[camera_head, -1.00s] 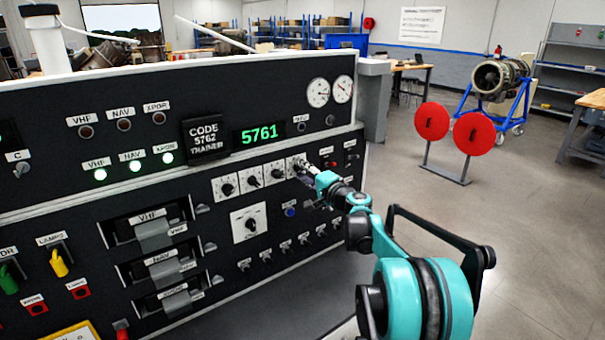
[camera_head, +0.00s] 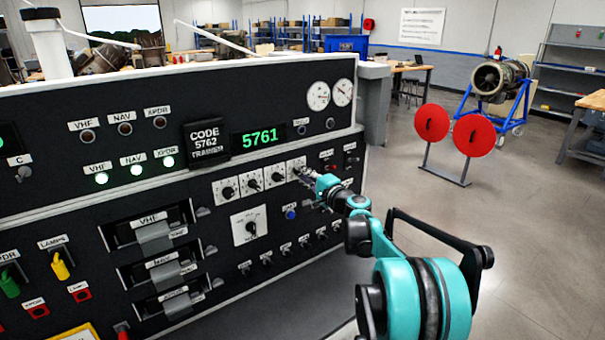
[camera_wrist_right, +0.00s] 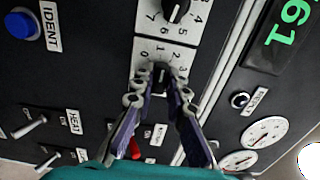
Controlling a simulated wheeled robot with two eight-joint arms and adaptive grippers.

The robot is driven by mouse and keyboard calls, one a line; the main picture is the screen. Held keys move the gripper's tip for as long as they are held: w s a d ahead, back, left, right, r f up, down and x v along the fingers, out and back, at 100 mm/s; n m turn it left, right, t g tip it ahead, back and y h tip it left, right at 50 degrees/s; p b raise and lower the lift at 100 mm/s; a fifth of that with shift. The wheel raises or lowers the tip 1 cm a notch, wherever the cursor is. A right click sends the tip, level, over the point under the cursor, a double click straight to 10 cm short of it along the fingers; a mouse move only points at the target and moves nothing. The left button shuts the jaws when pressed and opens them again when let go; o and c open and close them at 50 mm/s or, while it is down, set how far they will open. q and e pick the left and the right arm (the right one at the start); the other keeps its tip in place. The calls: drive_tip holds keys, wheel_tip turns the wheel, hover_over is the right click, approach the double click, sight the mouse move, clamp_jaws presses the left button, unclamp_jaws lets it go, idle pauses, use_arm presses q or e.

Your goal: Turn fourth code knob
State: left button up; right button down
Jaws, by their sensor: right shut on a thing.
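The fourth code knob (camera_wrist_right: 161,74) is a dark knob on a white numbered plate, last in a row of dials. My right gripper (camera_wrist_right: 160,88) has its two fingers on either side of it and is shut on it. In the head view my right gripper (camera_head: 303,174) reaches the row's right end, and its fingers partly hide the fourth dial plate (camera_head: 296,163). The green code display (camera_head: 260,138) reads 5761. The placard (camera_head: 205,141) beside it reads CODE 5762 TRAINER. My left gripper is not in view.
The third code knob (camera_wrist_right: 176,10) sits close beside the fourth. A blue IDENT button (camera_wrist_right: 20,25), toggle switches (camera_wrist_right: 30,128) and gauges (camera_wrist_right: 265,132) surround the spot. Open floor and red discs (camera_head: 432,122) lie to the right.

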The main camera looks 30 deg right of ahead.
drive_tip(key=m+p, duration=0.1)
drive_tip(key=m, duration=0.4)
drive_tip(key=shift+m, duration=0.3)
drive_tip(key=shift+p, duration=0.3)
drive_tip(key=c, duration=1.5)
unclamp_jaws()
drive_tip(key=shift+c, duration=0.2)
drive_tip(key=shift+s, duration=0.15)
drive_tip(key=s, duration=1.1)
drive_tip(key=shift+s+d, duration=0.4)
drive_tip(key=shift+d, duration=0.05)
